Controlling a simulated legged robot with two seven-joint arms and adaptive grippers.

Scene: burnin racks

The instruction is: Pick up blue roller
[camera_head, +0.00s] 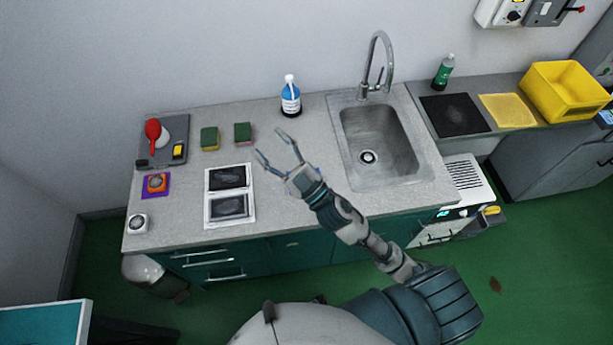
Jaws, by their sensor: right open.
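My right gripper (270,143) is open and empty above the grey counter (305,225), left of the sink. Its fingers point up and to the left, toward the sponges. A small bit of blue (318,169) shows beside the gripper's wrist. It may be part of the blue roller, mostly hidden behind my gripper, but I cannot tell. No other roller shape is clear on the counter. My left gripper is out of the picture.
A blue-and-white bottle (290,98) stands near the wall. Two sponges (209,138) (243,133) and a white-framed double tray (230,222) lie to the left. The sink (385,133) with a tall tap (377,62) is to the right.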

